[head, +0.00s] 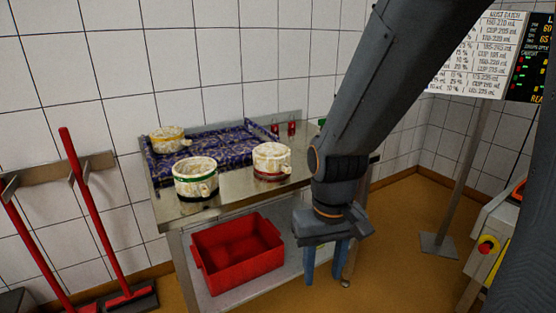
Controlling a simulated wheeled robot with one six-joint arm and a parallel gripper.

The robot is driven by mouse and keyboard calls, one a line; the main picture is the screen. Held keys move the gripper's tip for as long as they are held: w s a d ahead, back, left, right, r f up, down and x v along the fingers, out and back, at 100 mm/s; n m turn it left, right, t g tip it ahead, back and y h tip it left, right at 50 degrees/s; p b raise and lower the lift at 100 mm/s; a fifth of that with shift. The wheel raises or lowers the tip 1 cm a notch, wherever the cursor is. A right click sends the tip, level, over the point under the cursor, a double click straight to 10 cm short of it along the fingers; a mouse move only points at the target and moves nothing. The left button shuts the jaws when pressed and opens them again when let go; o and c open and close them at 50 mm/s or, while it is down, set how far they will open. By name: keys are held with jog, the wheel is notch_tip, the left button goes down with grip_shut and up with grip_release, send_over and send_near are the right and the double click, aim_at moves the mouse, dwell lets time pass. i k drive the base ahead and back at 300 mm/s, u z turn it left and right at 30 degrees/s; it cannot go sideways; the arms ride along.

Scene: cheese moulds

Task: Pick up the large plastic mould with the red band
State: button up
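The mould with the red band (272,162) is a cream, round tub with a side handle. It stands upright on the bare steel right part of the table (238,193). My gripper (325,272) hangs fingers down at the table's right end, to the right of the mould and lower in the picture. Its two blue fingers are apart, and nothing shows between them. The gripper does not touch the mould.
A green-banded mould (196,180) stands left of the red-banded one. Small red items (291,128) stand at the back. A red crate (237,255) rests on the lower shelf.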

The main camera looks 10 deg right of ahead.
aim_at(270, 159)
jog(key=u, duration=0.1)
jog(key=k, duration=0.4)
jog(key=z, duration=0.8)
jog(key=i, duration=1.35)
jog(key=u, duration=0.65)
